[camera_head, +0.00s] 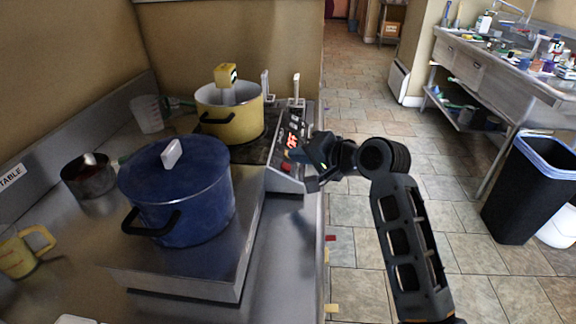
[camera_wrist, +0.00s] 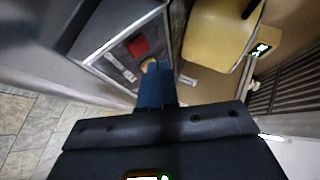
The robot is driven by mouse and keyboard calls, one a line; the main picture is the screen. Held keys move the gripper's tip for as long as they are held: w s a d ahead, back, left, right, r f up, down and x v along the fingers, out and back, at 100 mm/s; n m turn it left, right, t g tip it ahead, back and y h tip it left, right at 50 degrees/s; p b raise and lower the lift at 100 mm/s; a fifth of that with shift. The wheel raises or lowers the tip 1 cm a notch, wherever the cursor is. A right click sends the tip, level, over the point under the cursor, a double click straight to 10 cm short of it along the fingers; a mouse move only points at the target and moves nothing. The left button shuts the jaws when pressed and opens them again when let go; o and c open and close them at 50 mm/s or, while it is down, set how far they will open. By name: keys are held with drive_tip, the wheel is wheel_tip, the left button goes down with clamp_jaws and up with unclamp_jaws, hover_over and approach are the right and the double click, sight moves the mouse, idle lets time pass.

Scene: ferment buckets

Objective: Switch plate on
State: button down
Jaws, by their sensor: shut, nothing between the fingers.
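The plate (camera_head: 264,152) is a dark-topped cooker on the counter, with a sloped control panel (camera_head: 300,122) on its right side. The panel has a lit red display (camera_head: 293,141) with small, unclear characters and a red button (camera_head: 286,167) near its front end. The button also shows in the wrist view (camera_wrist: 138,46). A yellow pot (camera_head: 232,128) stands on the plate. My gripper (camera_head: 291,155) is shut and empty, its blue fingertips over the panel between display and button. In the wrist view the fingertips (camera_wrist: 158,68) are close to the panel; contact cannot be told.
A blue lidded pot (camera_head: 190,205) stands on a raised metal block left of the panel. The floor right of the counter is open, up to a black bin (camera_head: 520,195).

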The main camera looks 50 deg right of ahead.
drive_tip(key=shift+f, duration=0.1)
idle(0.6)
drive_tip(key=shift+w+a+f, duration=0.2)
drive_tip(key=shift+f, duration=0.2)
drive_tip(key=shift+w+a+f, duration=0.15)
drive_tip(key=shift+w+f, duration=0.05)
drive_tip(key=shift+f, duration=0.15)
idle(0.7)
drive_tip(key=shift+s+d+r+p, duration=0.15)
drive_tip(key=shift+s+r+p, duration=0.05)
drive_tip(key=shift+r+p, duration=0.25)
drive_tip(key=shift+s+d+r+p, duration=0.15)
drive_tip(key=shift+r+p, duration=0.2)
drive_tip(key=shift+p, duration=0.05)
drive_tip(key=shift+r, duration=0.1)
drive_tip(key=r+p, duration=0.1)
drive_tip(key=s+d+r+p, duration=0.1)
drive_tip(key=r+p, duration=0.1)
drive_tip(key=s+r+p, duration=0.1)
drive_tip(key=r, duration=0.1)
drive_tip(key=shift+s+d+p, duration=0.2)
drive_tip(key=shift+d+p, duration=0.1)
drive_tip(key=shift+d, duration=0.1)
idle(0.6)
